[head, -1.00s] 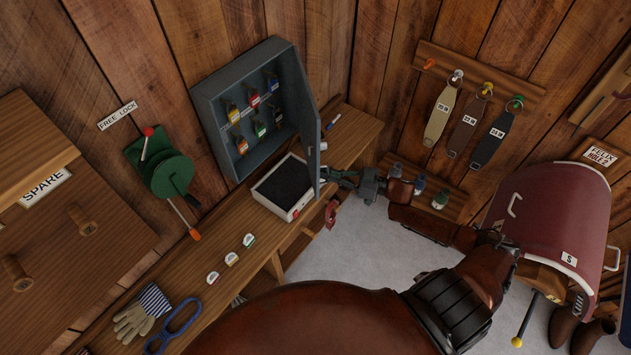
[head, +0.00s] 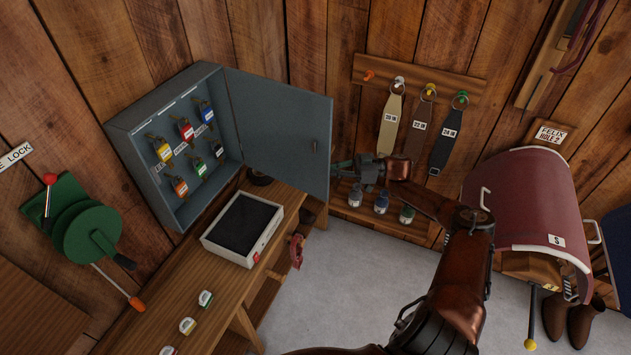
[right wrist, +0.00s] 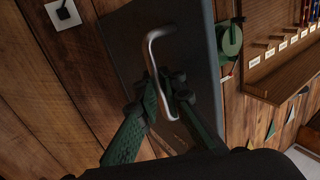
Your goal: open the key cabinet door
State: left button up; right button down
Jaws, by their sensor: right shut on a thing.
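The grey key cabinet (head: 172,104) hangs on the plank wall in the head view, with several coloured key tags inside. Its door (head: 278,125) stands wide open, hinged on the cabinet's right side, inner face towards me. My right gripper (head: 346,172) is at the door's free edge, mostly beyond it. In the right wrist view, the door's outer face (right wrist: 115,55) carries a bent metal handle (right wrist: 153,52). The green fingers of my right gripper (right wrist: 168,88) are shut around the handle's lower part. My left gripper is in neither view.
A white box with a dark top (head: 243,228) sits on the wooden bench (head: 290,203) below the door. A strap rack (head: 420,80) and the maroon saddle-like cover (head: 525,205) are to the right. Grey floor (head: 345,290) lies clear beside the bench.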

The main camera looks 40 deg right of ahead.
jog(key=shift+w+d+f, duration=0.1)
jog(key=shift+d+f, duration=0.05)
jog(key=shift+d, duration=0.25)
jog(key=c, duration=2.4)
grip_release()
jog(key=shift+d, duration=0.15)
jog(key=v, duration=1.2)
